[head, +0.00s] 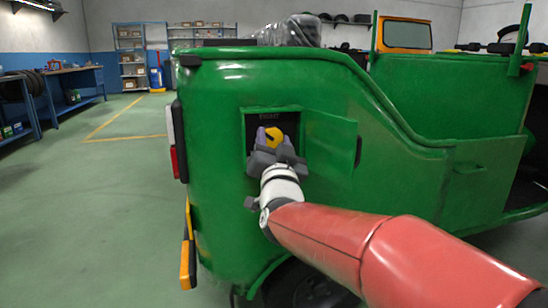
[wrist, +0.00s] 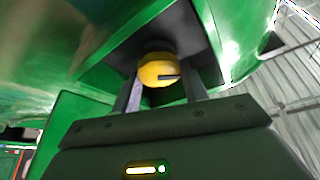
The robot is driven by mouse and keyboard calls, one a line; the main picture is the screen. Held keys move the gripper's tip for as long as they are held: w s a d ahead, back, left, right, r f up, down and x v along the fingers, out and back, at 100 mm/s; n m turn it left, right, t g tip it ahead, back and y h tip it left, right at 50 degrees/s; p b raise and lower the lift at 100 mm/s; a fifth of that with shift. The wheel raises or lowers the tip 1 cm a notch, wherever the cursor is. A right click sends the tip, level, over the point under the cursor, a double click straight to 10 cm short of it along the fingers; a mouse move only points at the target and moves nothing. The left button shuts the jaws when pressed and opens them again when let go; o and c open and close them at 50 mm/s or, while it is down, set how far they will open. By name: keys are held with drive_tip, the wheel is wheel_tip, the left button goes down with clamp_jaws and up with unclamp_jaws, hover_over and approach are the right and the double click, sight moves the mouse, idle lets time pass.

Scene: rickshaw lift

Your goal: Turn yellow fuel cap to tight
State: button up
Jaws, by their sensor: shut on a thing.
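The yellow fuel cap (head: 274,134) sits in a dark recess in the side of the green rickshaw (head: 222,110). The fuel door (head: 330,143) stands open to the right of the recess. My gripper (head: 269,138) reaches into the recess with its fingers on either side of the cap. In the wrist view the yellow cap (wrist: 158,70) shows between the two fingers of my gripper (wrist: 162,88), and it is shut on the cap. A dark line marks the cap's face. The cap's threads and the filler neck behind it are hidden.
The open fuel door stands close beside my wrist. A red tail light (head: 175,162) and a yellow bumper part (head: 188,250) are at the rickshaw's left edge. Open green floor (head: 90,200) lies to the left, with a blue workbench (head: 65,80) beyond.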

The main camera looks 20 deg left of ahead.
drive_tip(key=m+h, duration=0.1)
drive_tip(key=m, duration=0.2)
drive_tip(key=m+h, duration=0.2)
drive_tip(key=m, duration=0.1)
drive_tip(key=shift+r+b, duration=0.1)
drive_tip(key=shift+b, duration=0.25)
drive_tip(key=m, duration=0.2)
drive_tip(key=m+g+h+p, duration=0.1)
drive_tip(key=m, duration=0.1)
drive_tip(key=shift+r+h, duration=0.1)
drive_tip(key=shift+h, duration=0.2)
drive_tip(key=shift+m+g+p, duration=0.3)
drive_tip(key=shift+m+p, duration=0.25)
drive_tip(key=shift+m, duration=0.75)
drive_tip(key=shift+h, duration=0.3)
drive_tip(key=shift+m, duration=0.3)
drive_tip(key=o, duration=1)
drive_tip(key=s+d+f, duration=0.1)
drive_tip(key=s, duration=0.6)
drive_tip(key=shift+s, duration=0.3)
